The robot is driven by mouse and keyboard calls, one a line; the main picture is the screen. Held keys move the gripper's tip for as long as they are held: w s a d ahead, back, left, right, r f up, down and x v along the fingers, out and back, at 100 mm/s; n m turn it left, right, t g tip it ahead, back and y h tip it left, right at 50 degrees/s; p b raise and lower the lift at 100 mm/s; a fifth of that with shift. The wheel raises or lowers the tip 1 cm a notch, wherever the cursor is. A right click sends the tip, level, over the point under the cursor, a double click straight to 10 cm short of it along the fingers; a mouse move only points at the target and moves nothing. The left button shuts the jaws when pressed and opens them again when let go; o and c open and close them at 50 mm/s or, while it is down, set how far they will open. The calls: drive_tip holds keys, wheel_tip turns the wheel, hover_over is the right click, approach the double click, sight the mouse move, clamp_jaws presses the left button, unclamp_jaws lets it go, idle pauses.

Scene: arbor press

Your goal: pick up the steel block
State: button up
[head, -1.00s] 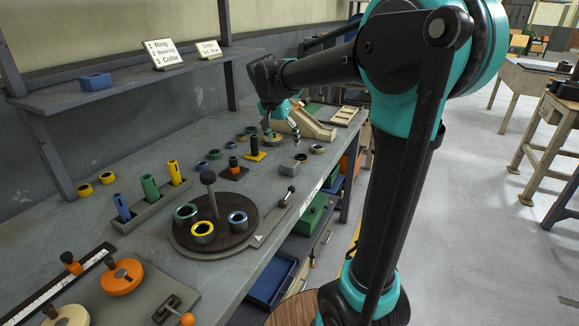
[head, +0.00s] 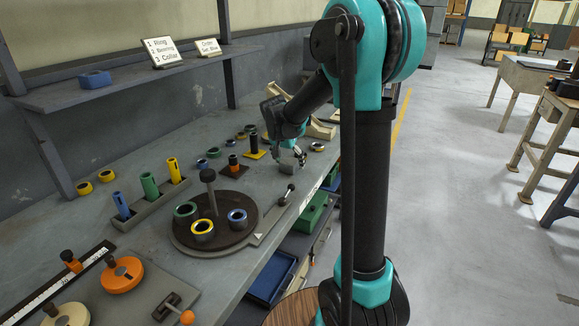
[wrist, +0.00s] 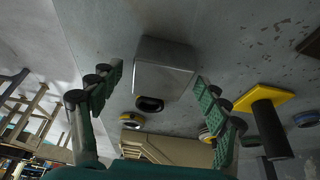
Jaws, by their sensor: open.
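The steel block (head: 287,169) is a small grey box on the bench, right of the black post on its yellow base. In the wrist view the steel block (wrist: 163,70) lies ahead of the fingertips, roughly centred between them. My gripper (head: 289,157) is at the block from above in the head view. In the wrist view my gripper (wrist: 158,82) is open, its green-padded fingers spread on either side of the block. I see a gap at the left finger; the right fingertip looks close to the block's edge, and contact cannot be told.
A black post on a yellow base (head: 254,148) stands close left of my gripper. A ring (head: 317,147) lies to the right. The round dark turntable (head: 217,222) with coloured rings is nearer the front, with its black-knobbed lever (head: 290,187) close to the block. A beige wooden rack (wrist: 160,146) shows beyond.

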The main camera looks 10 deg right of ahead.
drive_tip(key=shift+w+f, duration=0.1)
drive_tip(key=shift+f, duration=0.25)
clamp_jaws()
idle(0.3)
